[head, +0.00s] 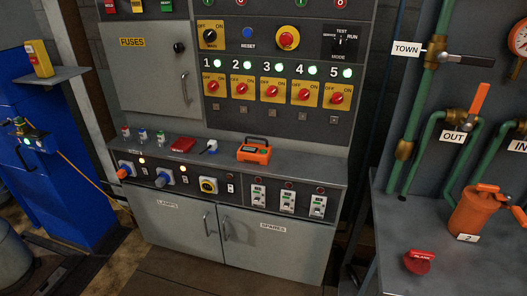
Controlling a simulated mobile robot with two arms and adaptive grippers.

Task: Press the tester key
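An orange box-shaped device (254,152) with a dark carrying handle stands on the ledge of the grey control cabinet, right of centre. It looks like the tester, but no label on it can be read. Its key is too small to make out. A rotary mode switch (339,43) marked TEST and RUN sits on the panel above. Neither of my grippers is in view.
A red block (183,145) and several small coloured items share the ledge. Sockets and breakers line the strip below. Green pipes (428,100), an orange canister (474,212) and a red alarm button (419,261) are at right. A blue cabinet (75,180) stands left.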

